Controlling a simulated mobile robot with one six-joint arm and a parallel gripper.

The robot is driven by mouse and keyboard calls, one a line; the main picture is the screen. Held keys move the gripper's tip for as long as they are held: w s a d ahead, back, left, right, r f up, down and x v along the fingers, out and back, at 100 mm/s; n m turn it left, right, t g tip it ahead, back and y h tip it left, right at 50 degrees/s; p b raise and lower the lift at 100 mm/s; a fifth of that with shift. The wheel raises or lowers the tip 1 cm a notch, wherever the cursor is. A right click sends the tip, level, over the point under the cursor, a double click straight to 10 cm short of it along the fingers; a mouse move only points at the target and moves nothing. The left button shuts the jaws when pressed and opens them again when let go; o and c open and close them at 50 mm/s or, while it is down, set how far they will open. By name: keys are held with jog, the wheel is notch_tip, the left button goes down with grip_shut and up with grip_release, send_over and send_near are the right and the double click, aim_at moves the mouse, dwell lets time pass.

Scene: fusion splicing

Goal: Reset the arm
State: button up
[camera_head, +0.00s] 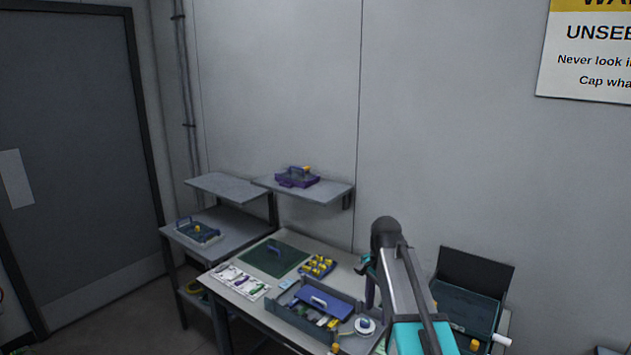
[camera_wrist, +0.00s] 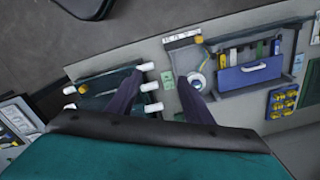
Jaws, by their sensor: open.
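My arm rises at the right of the head view, in front of the workbench (camera_head: 345,258). My gripper (camera_head: 368,288) points down over the right part of the bench, partly hidden by my own arm. In the wrist view my gripper (camera_wrist: 158,78) shows two dark fingers spread apart with nothing between them. Below them are the pale bench top and a dark device with white cylinders (camera_wrist: 108,88), partly covered by a finger.
An open dark case (camera_head: 470,305) stands right. A shelf holds a purple carrier (camera_head: 297,180). Grey floor lies left.

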jog(key=s+f+n+b, duration=0.1)
jog(key=s+f+n, duration=0.65)
jog(key=f, duration=0.85)
jog(key=s+f+n, duration=0.5)
jog(key=s+f, duration=0.5)
jog(key=f, duration=0.5)
jog(key=s+f+g+b, duration=0.5)
jog(key=s+f+b, duration=0.4)
jog(key=s+f, duration=1.5)
jog(key=shift+f+g, duration=0.4)
jog(key=shift+f, duration=0.15)
jog(key=shift+a, duration=0.1)
